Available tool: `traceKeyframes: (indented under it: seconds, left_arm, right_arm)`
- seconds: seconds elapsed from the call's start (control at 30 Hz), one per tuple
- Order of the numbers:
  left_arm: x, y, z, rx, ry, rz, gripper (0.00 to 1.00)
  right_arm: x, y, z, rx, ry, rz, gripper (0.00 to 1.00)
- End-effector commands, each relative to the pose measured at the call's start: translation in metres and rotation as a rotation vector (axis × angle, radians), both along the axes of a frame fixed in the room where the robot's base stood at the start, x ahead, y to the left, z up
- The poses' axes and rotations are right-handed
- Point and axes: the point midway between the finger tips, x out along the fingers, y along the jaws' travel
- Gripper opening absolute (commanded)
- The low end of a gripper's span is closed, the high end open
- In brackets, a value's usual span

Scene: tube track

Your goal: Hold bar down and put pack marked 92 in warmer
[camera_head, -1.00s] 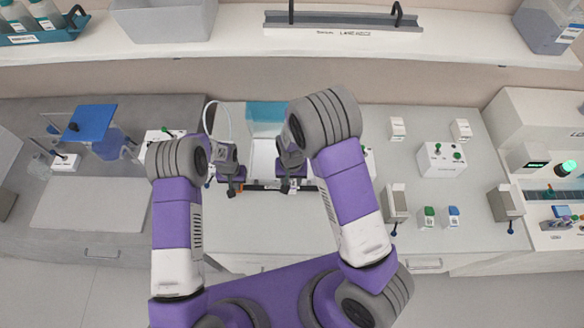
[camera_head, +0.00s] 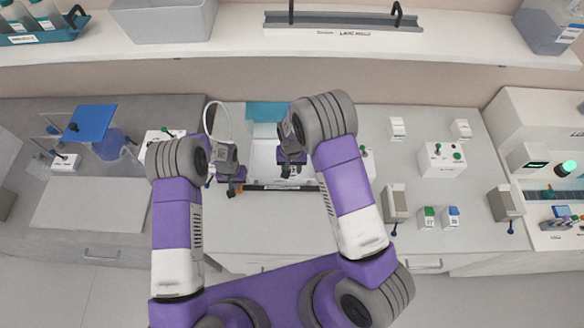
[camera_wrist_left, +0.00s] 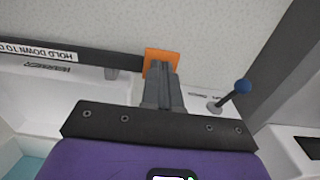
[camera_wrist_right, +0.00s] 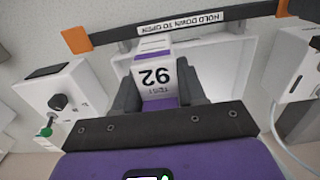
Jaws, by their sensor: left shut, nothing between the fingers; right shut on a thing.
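The pack marked 92 (camera_wrist_right: 156,86), white with a purple part, is between the fingers of my right gripper (camera_wrist_right: 160,92), over the warmer's pale opening (camera_wrist_right: 225,57). The warmer (camera_head: 262,155) has a teal part (camera_head: 268,112) at its back. The dark bar (camera_head: 285,188) labelled "HOLD DOWN TO OPEN" runs along its front, with orange ends; it also shows in the right wrist view (camera_wrist_right: 200,23). My left gripper (camera_wrist_left: 161,72) is shut and empty, its tips at one orange end (camera_wrist_left: 150,57) of the bar. I cannot tell how firmly they touch. The pack is mostly hidden in the head view.
A white box with a green-topped knob (camera_head: 440,160) and two small packs, green (camera_head: 429,218) and blue (camera_head: 451,217), are to the right. A blue platform (camera_head: 91,122) stands at left. A shelf (camera_head: 240,45) runs above.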

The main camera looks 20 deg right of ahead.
Motion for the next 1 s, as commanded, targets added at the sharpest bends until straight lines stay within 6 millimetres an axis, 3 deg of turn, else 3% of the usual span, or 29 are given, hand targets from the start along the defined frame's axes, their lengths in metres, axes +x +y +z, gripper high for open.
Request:
traceKeyframes:
  seconds: [0.7, 1.0]
  left_arm:
    - [0.000, 0.000, 0.000, 0.000, 0.000, 0.000, 0.00]
    - [0.000, 0.000, 0.000, 0.000, 0.000, 0.000, 0.00]
  right_arm:
    - [0.066, -0.019, -0.018, 0.000, -0.001, 0.000, 0.08]
    - [0.071, -0.021, -0.019, 0.000, 0.000, 0.000, 0.08]
